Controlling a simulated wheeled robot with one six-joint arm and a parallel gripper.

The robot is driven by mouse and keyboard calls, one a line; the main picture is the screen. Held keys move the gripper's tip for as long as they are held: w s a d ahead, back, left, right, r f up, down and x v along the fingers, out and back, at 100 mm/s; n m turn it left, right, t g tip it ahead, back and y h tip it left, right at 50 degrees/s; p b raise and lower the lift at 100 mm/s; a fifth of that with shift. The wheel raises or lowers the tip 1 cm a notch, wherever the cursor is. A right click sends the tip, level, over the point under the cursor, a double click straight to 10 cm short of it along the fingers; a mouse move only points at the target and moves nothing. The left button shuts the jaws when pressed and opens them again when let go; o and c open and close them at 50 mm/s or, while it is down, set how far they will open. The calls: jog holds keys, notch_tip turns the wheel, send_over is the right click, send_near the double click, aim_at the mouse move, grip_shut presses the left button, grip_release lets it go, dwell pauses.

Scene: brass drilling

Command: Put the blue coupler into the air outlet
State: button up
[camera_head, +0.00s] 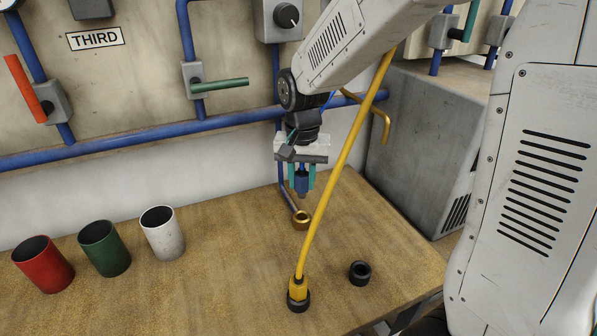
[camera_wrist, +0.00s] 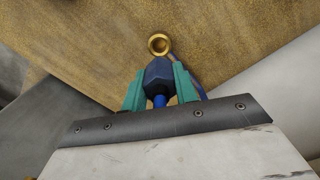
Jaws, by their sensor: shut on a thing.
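My gripper (camera_head: 301,184) has teal fingers and is shut on the blue coupler (camera_head: 302,182), which points down. In the wrist view the coupler (camera_wrist: 158,73) sits between the two fingers (camera_wrist: 159,84). A brass ring-shaped fitting (camera_head: 302,221) ends a blue pipe on the workbench and looks like the air outlet. The coupler is above this fitting and apart from it in the head view. In the wrist view the open brass fitting (camera_wrist: 159,44) lies just beyond the coupler's end.
A yellow hose (camera_head: 340,165) rises from a black socket (camera_head: 298,301) and crosses in front, near my gripper. An empty black ring (camera_head: 360,273) lies to its right. Red (camera_head: 44,266), green (camera_head: 104,249) and white (camera_head: 162,233) cups stand at left on the workbench (camera_head: 210,290).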

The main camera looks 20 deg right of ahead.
aim_at(302, 197)
jog(key=shift+f, duration=4)
jog(key=o, duration=1.7)
jog(key=shift+r, duration=3.5)
